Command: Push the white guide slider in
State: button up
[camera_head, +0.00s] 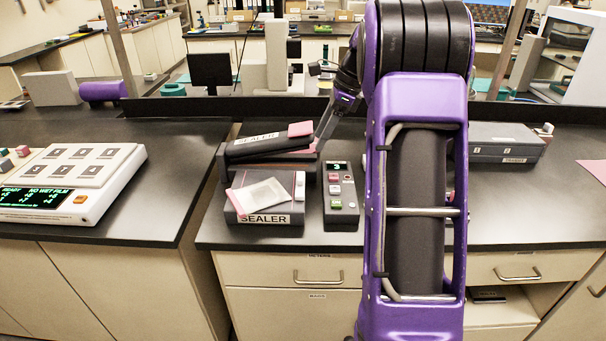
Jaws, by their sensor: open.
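The sealer (264,219) stands on the dark bench, with its dark lid (256,145) raised at the back and a "SEALER" label on its front. A small pale upright piece (299,186) at the right end of its bed looks like the white guide slider; its exact position along the guide is too small to tell. A whitish pouch with a pink edge (263,193) lies tilted on the bed. My gripper (322,136) is open, behind and above the slider, close to the lid's right end. Its fingertips are small and partly unclear; I see nothing held.
A dark control box (341,201) with a green "3" display and several buttons stands right of the sealer. A grey case (505,143) is farther right, partly behind my arm. A white instrument (70,180) sits on the left bench. Bench front right of the control box is clear.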

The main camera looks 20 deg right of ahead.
aim_at(300, 177)
jog(key=b+x, duration=0.1)
jog(key=x, duration=1.1)
jog(key=shift+f, duration=0.15)
grip_shut()
dwell(0.9)
